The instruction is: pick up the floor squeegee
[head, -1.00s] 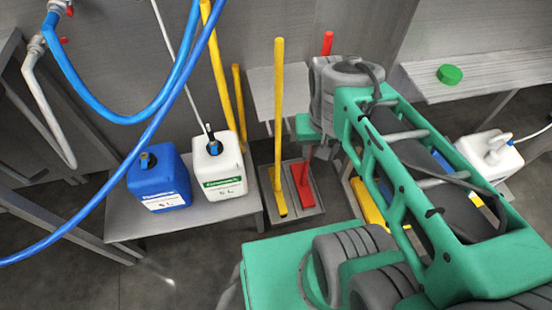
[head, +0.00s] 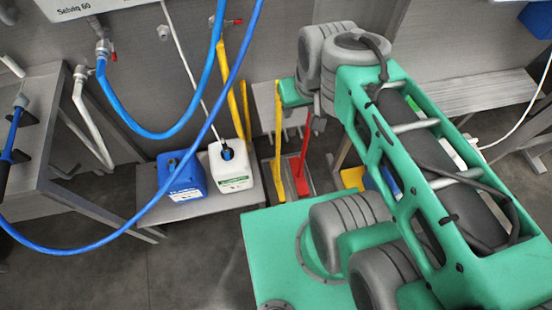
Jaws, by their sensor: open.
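Two long-handled floor tools stand upright side by side in the middle of the head view, beyond my base. One is a yellow-handled tool (head: 278,130) with a yellow foot. The other is a red-handled tool (head: 305,148) with a red foot, its upper part hidden by my arm. I cannot tell from their heads which one is the floor squeegee. Their feet rest at a small grey stand on the floor. My arm reaches forward on the right, with its end joints above and right of the tools. My gripper does not show clearly.
A low grey bench (head: 228,205) to the left holds a blue canister (head: 181,177) and a white canister (head: 231,167). A blue hose (head: 150,212) loops across the left. Another yellow pole (head: 236,108) leans at the wall. A slatted bench (head: 480,92) stands right.

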